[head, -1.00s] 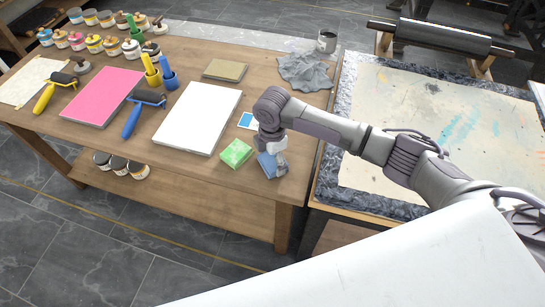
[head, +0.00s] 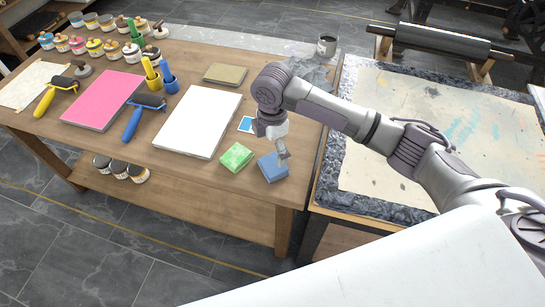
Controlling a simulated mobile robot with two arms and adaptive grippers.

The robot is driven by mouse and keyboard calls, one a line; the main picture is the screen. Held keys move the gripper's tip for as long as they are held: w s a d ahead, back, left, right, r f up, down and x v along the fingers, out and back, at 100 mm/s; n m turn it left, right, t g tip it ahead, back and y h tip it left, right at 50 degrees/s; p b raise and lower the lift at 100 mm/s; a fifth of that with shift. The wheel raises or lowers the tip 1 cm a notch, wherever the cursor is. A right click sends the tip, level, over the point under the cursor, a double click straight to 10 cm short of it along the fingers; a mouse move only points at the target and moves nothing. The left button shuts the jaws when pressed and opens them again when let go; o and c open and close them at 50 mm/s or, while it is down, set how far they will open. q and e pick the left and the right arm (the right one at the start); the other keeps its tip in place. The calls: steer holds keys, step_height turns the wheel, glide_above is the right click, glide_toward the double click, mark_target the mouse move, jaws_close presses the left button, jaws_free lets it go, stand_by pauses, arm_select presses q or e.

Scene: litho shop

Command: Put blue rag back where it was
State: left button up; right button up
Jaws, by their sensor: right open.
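The blue rag (head: 272,167) is a small folded block lying on the wooden table near its front right corner. My right gripper (head: 284,154) is open just above the rag's upper right part, pointing down. Whether its fingertips touch the rag I cannot tell. A green rag (head: 237,157) lies just left of the blue one, with a small gap between them. My left gripper is out of view.
A white slab (head: 199,121), a pink slab (head: 103,99) and rollers lie on the wooden table (head: 190,174). A grey crumpled cloth (head: 318,70) is partly behind my arm. A stained bench (head: 440,110) stands right. Several paint jars line the back left.

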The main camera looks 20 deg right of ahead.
mark_target(272, 163)
step_height(272, 163, up, 5)
steer(key=shift+f, duration=0.1)
stand_by(0.6)
